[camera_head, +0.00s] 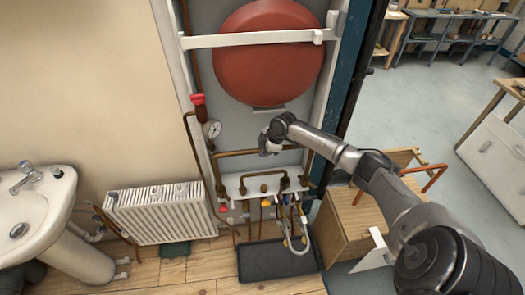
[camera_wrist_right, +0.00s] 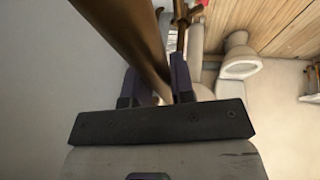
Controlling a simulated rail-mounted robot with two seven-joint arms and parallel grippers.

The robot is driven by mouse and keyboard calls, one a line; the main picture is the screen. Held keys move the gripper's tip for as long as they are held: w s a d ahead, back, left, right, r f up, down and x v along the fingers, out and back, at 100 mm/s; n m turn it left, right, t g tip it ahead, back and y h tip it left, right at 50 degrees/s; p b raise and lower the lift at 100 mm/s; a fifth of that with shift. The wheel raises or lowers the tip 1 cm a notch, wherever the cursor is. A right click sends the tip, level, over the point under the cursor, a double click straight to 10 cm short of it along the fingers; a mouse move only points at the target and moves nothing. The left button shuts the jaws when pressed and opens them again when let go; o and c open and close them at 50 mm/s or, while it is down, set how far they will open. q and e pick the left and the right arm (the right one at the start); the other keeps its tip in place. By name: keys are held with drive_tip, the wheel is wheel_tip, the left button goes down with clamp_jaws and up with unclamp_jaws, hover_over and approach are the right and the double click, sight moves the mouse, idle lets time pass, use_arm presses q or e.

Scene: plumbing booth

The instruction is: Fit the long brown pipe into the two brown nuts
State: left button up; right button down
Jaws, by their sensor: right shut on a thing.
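The long brown pipe (camera_head: 236,153) runs roughly level across the booth's back panel, below the red tank. My right gripper (camera_head: 268,149) is shut on it near the middle of its length. In the right wrist view the brown pipe (camera_wrist_right: 135,40) passes between the two dark fingers of the right gripper (camera_wrist_right: 158,88). In the head view, the pipe's ends lie close to other brown pipework, and I cannot tell whether they touch it. The two brown nuts are too small to make out surely. My left gripper is out of view.
A red tank (camera_head: 268,55) hangs above, with a pressure gauge (camera_head: 212,129) to the left. Below are several valves and small pipes over a black tray (camera_head: 275,262). A white radiator (camera_head: 155,212) stands at left, a wooden box (camera_head: 345,228) at right.

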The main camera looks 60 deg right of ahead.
drive_tip(key=shift+f+b, duration=0.65)
drive_tip(key=shift+f, duration=0.05)
drive_tip(key=shift+f+b, duration=0.65)
drive_tip(key=shift+f, duration=0.65)
drive_tip(key=c, duration=1.1)
unclamp_jaws()
drive_tip(key=shift+w, duration=0.1)
drive_tip(key=shift+o, duration=1.1)
drive_tip(key=shift+f, duration=0.1)
drive_tip(key=p+v, duration=0.2)
drive_tip(key=v, duration=1.2)
drive_tip(key=shift+p, duration=0.4)
